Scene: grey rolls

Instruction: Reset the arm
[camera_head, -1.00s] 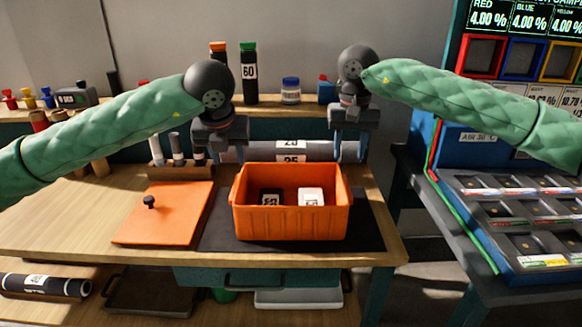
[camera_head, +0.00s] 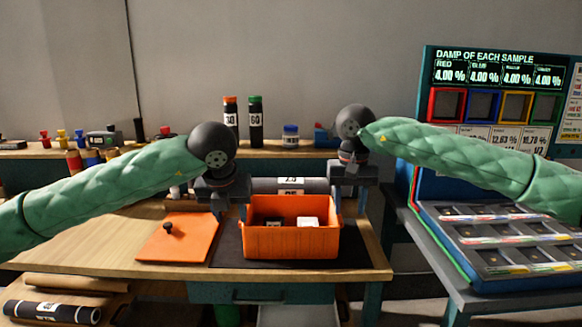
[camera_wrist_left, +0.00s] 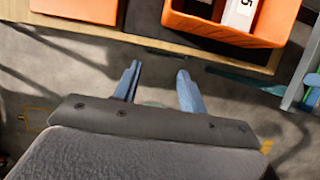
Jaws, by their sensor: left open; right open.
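The orange bin (camera_head: 291,243) stands on a dark mat (camera_head: 352,250). It holds a black item (camera_head: 272,224) and a white item (camera_head: 307,222).
An orange lid (camera_head: 180,242) with a black knob lies left of the bin. Grey rolls (camera_head: 290,185) lie behind the bin. A shelf with tall bottles (camera_head: 255,120) stands at the back. A blue sample station (camera_head: 500,235) stands on the right table.

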